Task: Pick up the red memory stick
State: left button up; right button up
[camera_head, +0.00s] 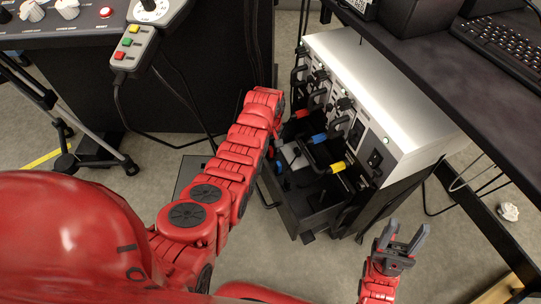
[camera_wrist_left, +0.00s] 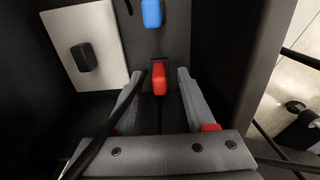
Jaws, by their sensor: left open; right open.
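The red memory stick (camera_wrist_left: 159,77) stands out from a dark panel in the left wrist view, with a black surround at its top. My left gripper (camera_wrist_left: 160,90) is open, its two grey fingers on either side of the stick with a visible gap to each. I cannot tell how deep the fingertips reach along it. In the head view my left arm runs to the open drawer and hides its own gripper; I cannot make out the red stick there. My right gripper (camera_head: 406,232) is open and empty, low on the right, away from the drawer.
A blue stick (camera_wrist_left: 152,13) is above the red one. A light plate (camera_wrist_left: 88,48) with a black block (camera_wrist_left: 84,57) lies left. A black cable crosses the left finger. The silver cabinet (camera_head: 385,85) has handles with red, blue and yellow sleeves over the drawer (camera_head: 305,217).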

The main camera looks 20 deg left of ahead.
pick_arm(q)
jog(key=shift+f, duration=0.7)
jog(key=shift+r, duration=0.1)
grip_shut()
